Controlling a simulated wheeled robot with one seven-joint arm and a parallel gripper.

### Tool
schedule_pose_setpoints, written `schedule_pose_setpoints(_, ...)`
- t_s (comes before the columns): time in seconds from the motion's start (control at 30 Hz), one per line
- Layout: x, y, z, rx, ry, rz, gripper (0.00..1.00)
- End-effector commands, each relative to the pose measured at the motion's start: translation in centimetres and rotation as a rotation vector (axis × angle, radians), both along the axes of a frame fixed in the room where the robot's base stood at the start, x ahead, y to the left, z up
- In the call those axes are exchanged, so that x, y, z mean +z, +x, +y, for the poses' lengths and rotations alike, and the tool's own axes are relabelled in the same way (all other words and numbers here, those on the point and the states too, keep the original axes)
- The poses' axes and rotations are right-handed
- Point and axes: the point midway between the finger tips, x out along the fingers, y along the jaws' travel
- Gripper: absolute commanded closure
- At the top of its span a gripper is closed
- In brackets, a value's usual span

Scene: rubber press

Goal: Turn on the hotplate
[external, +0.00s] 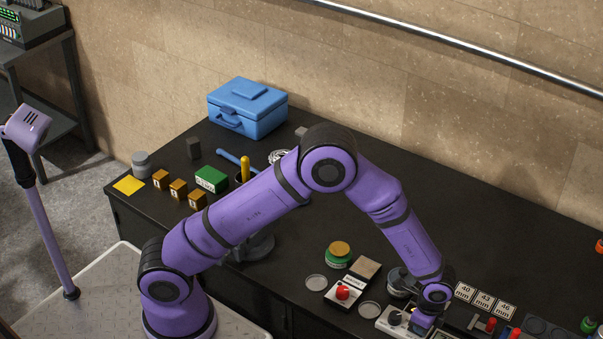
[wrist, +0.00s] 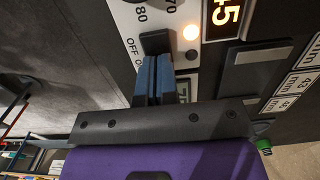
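The white control panel (wrist: 126,18) fills the top of the wrist view. It has a dial scale marked 70 and 80, a black switch (wrist: 156,41) marked OFF and ON, a glowing lamp (wrist: 190,33) and a lit orange display (wrist: 224,14) reading 45. My gripper (wrist: 153,60) has its two blue fingers together, with the tips right at the switch; I cannot tell whether they touch it. In the external view my gripper (external: 424,322) is low over the white panel (external: 386,319) near the bench's front edge, partly hiding it.
Cards marked 40, 43 and 46 (external: 485,300) lie right of my gripper. A box with a red button (external: 343,292), a green-and-orange tin (external: 339,252) and round discs are to the left. A blue toolbox (external: 246,106) stands at the back.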

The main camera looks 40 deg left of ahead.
Motion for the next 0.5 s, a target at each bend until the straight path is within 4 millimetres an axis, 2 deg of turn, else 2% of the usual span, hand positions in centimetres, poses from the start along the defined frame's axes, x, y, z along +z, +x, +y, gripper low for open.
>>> schedule_pose_setpoints(0.03,-0.9,0.1,1.3,0.007,0.031,0.011,1.00)
schedule_pose_setpoints(0.17,0.0,0.1,1.1,0.007,0.028,0.009,1.00)
schedule_pose_setpoints(0.27,1.6,0.0,0.5,0.003,0.017,0.005,1.00)
schedule_pose_setpoints(0.5,6.9,-0.2,-0.6,0.000,0.002,-0.001,1.00)
